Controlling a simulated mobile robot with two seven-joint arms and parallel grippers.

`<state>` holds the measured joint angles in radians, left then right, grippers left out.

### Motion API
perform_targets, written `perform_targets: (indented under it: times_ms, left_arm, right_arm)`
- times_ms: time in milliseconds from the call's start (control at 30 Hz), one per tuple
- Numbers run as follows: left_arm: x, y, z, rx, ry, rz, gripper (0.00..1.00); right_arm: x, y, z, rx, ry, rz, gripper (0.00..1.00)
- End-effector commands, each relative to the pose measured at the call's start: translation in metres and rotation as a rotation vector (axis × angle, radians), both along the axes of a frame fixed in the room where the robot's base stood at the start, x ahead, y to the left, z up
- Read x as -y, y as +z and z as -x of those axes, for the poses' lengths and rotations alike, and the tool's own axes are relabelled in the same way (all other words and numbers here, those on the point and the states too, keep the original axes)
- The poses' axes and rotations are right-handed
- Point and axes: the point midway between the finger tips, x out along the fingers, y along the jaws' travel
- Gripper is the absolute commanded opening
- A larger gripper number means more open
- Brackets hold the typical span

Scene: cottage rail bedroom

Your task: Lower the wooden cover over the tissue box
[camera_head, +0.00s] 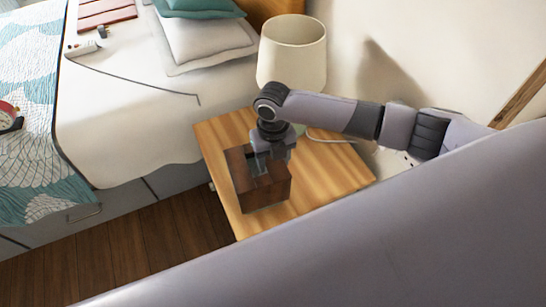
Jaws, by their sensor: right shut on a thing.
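A dark brown wooden cover (264,194), box-shaped, is on or just above the light wooden nightstand (334,177) in the middle of the view. My right gripper (262,170) points down at the cover's top and is shut on it. Its fingers hide part of the top face. A tissue box cannot be made out; it may be hidden by the cover. A thin lighter strip shows along the cover's lower edge, too small to tell what it is. My left gripper is not in view.
A cream lamp (292,55) stands at the back of the nightstand, close behind my right wrist. A bed (130,120) with pillows (205,38) is at the left. A red alarm clock (8,116) is at the left edge. The nightstand's right part is clear.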

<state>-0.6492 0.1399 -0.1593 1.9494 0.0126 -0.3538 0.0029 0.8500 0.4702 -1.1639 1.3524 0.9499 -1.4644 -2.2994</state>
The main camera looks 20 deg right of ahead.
Motion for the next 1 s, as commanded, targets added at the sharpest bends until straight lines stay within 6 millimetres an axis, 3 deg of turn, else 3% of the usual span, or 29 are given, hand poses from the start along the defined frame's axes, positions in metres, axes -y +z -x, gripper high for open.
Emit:
perform_targets:
  times_ms: [767, 800, 900, 1000]
  left_arm:
    - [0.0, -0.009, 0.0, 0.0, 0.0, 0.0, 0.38]
    - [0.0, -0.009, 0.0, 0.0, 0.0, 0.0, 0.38]
    - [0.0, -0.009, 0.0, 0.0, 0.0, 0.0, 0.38]
    - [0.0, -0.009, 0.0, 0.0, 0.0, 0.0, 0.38]
  right_arm:
    - [-0.001, -0.015, 0.001, -0.001, 0.001, -0.001, 0.16]
    - [-0.001, -0.015, 0.001, -0.001, 0.001, -0.001, 0.59]
    - [-0.001, -0.015, 0.001, -0.002, 0.002, -0.001, 0.85]
    - [-0.001, -0.015, 0.001, -0.002, 0.002, -0.001, 0.85]
